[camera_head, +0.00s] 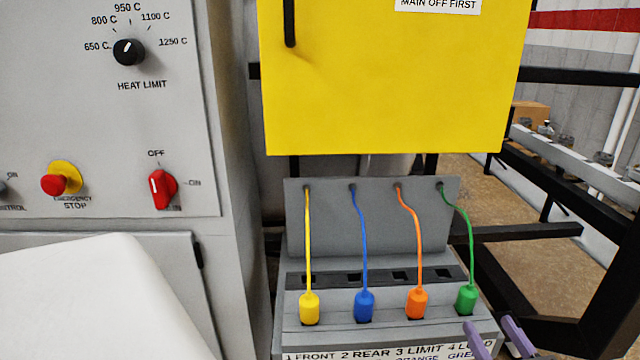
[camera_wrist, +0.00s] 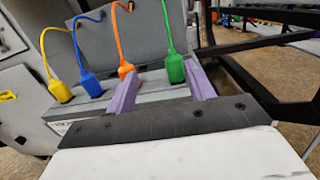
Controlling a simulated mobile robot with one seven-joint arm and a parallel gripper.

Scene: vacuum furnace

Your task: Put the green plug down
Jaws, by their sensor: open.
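The green plug (camera_head: 466,298) stands upright in the front row of the grey plug stand (camera_head: 375,215), at its right end, on a green cord. In the wrist view the green plug (camera_wrist: 175,69) shows just beyond my fingertips, nearer the right finger. My gripper (camera_head: 488,323) has two purple fingers, spread apart with nothing between them, at the front right of the stand. The fingers also show in the wrist view (camera_wrist: 160,70). The plug's lower end is hidden in its seat.
Yellow (camera_head: 309,307), blue (camera_head: 364,306) and orange (camera_head: 416,303) plugs stand in the same row to the left. Dark square openings lie behind them. A yellow cabinet (camera_head: 390,80) hangs above, a grey control panel (camera_head: 110,110) is left, and black frame bars (camera_head: 560,145) are right.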

